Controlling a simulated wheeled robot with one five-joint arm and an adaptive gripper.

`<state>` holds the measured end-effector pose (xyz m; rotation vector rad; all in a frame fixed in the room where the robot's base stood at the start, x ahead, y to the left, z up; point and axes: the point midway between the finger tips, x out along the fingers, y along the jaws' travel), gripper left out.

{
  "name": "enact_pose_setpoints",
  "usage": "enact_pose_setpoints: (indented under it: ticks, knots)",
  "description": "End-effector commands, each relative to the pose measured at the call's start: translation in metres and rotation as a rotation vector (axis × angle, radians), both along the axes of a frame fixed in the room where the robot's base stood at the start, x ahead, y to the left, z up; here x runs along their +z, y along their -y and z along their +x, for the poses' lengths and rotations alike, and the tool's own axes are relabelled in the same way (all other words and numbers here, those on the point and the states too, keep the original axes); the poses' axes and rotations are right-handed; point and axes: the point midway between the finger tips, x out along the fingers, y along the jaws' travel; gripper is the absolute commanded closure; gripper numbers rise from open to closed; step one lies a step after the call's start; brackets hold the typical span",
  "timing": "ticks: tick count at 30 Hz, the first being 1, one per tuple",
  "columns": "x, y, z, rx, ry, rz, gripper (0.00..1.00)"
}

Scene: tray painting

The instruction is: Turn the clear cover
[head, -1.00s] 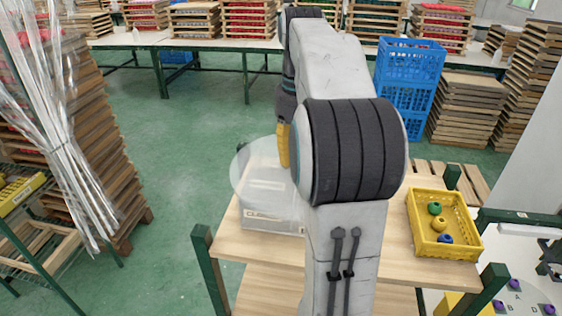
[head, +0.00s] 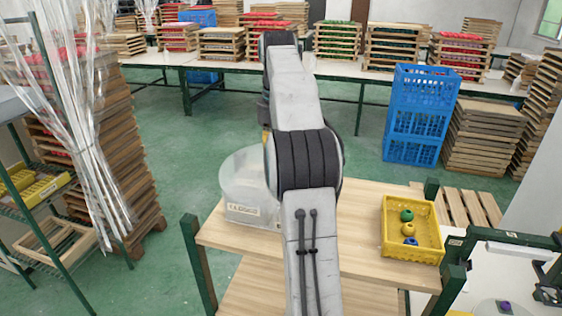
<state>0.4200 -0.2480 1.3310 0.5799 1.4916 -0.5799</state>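The clear cover (head: 242,170) is a pale, see-through round piece at the left rear of the wooden table. It shows just left of my arm, and its right side is hidden behind the arm. A white label strip with dark print (head: 243,210) shows at its lower front; I cannot tell how the cover rests there. My arm reaches over the table and blocks the view of its own end. Only a small yellow part of my gripper (head: 266,141) shows beside the cover's upper right. Its fingers are hidden, and I cannot tell whether it touches the cover.
A yellow crate (head: 384,244) with a few coloured balls stands on the table's right (head: 352,258). Green posts (head: 199,262) rise at the table's corners. Stacked blue crates (head: 419,118) and a wooden pallet (head: 470,207) lie beyond. Plastic strips and shelving stand left. Green floor between is clear.

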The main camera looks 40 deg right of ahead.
Motion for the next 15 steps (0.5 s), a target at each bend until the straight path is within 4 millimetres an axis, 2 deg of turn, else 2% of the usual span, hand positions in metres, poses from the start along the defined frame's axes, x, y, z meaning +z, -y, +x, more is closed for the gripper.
enact_pose_setpoints:
  ticks: [15]
  knots:
    - [0.0006, 0.0023, 0.0064, 0.012, 0.005, -0.003, 1.00]
